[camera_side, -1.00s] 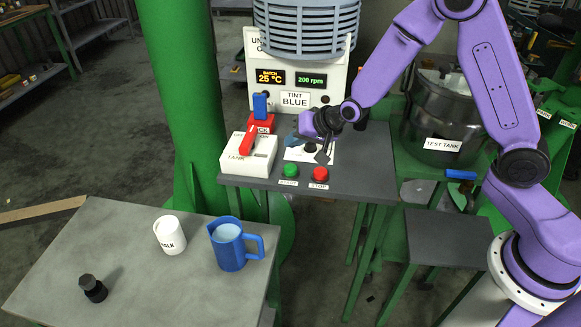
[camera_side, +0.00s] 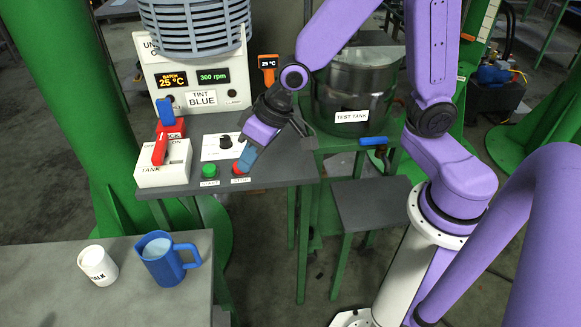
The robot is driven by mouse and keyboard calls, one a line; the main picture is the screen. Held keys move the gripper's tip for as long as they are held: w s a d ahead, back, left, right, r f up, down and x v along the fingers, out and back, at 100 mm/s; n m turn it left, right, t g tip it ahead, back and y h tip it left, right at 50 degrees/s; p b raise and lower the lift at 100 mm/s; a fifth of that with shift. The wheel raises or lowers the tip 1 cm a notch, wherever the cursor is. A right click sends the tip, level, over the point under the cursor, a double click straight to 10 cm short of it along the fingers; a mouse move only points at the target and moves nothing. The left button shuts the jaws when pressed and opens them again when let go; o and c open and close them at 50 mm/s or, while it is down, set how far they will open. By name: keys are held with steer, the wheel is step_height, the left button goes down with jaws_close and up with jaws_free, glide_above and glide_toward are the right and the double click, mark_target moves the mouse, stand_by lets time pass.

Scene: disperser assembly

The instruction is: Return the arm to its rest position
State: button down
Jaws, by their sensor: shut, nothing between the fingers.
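My gripper (camera_side: 245,163) is shut and empty. Its blue fingertips point down at the front right of the control console (camera_side: 270,175), close to the red stop button (camera_side: 238,171) and partly in front of it. I cannot tell whether they touch it. The black dial (camera_side: 226,141) on its white plate is just left of my gripper and uncovered. My arm is bent and reaches in over the console from the right.
The green button (camera_side: 208,172) and the white tank switch box (camera_side: 172,172) with a red lever are left of my gripper. The steel test tank (camera_side: 352,85) stands close on the right. A blue jug (camera_side: 160,262) and white cup (camera_side: 97,263) stand on the front-left table.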

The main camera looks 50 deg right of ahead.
steer(key=s+d+r+n+g+h, duration=0.1)
steer(key=s+d+n, duration=0.3)
steer(key=s, duration=0.6)
steer(key=s+d+r+n+g+h, duration=0.2)
steer(key=s+d+n, duration=0.3)
steer(key=s, duration=0.5)
steer(key=shift+s+d+r+n+g, duration=0.3)
steer(key=shift+s+d+r, duration=0.05)
steer(key=shift+d+r, duration=0.5)
